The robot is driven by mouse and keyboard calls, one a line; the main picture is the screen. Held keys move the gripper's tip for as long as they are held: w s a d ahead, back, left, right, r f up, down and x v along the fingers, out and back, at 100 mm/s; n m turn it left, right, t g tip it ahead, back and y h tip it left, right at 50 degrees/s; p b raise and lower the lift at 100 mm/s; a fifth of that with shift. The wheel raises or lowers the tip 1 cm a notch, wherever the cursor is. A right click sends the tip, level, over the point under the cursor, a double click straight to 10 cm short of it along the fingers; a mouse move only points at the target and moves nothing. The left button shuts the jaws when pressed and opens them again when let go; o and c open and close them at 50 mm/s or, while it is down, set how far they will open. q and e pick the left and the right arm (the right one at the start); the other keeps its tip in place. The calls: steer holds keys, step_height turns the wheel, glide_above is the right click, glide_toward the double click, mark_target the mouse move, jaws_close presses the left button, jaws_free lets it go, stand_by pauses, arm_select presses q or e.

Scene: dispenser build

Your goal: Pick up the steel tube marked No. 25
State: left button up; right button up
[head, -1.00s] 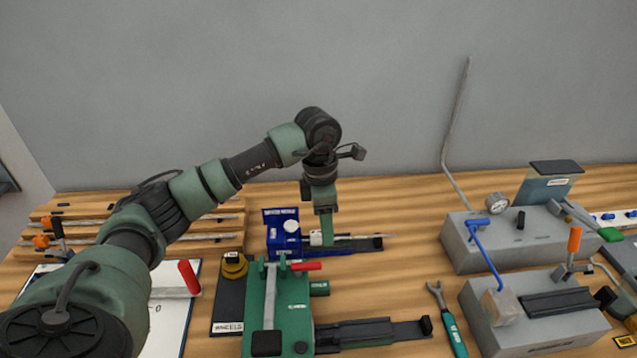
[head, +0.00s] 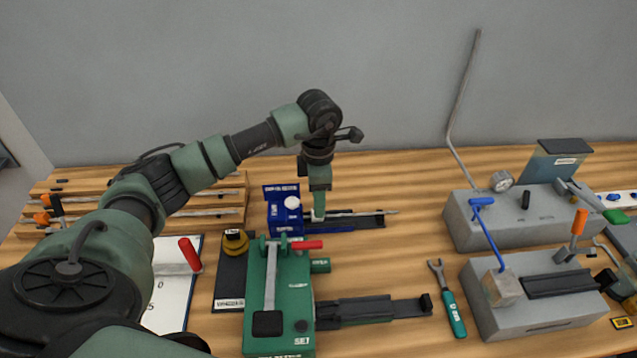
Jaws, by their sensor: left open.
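A thin steel tube (head: 365,212) lies along the black rail of the blue fixture (head: 285,211). Its right end sticks out past the rail, and no number on it is legible. My left gripper (head: 318,217) points straight down over the tube's left part, close to the fixture. It is open; the fingers hide that part of the tube, and I cannot tell whether they touch it. More thin rods (head: 205,215) lie on the wooden rack at the left, their marks too small to read. My right gripper is not in view.
A green lever fixture (head: 280,300) with a red handle and its black rail stand in front. A teal-handled wrench (head: 453,312) lies to the right. Two grey machines (head: 530,305) fill the right side. Clear wood lies right of the blue fixture.

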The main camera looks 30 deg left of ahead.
mark_target(313, 219)
arm_select(q)
step_height(313, 219, down, 3)
steer(key=shift+r+p, duration=0.1)
steer(key=shift+p, duration=0.25)
steer(key=shift+f, duration=0.25)
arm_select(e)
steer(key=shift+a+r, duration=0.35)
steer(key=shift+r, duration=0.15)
arm_select(q)
jaws_close()
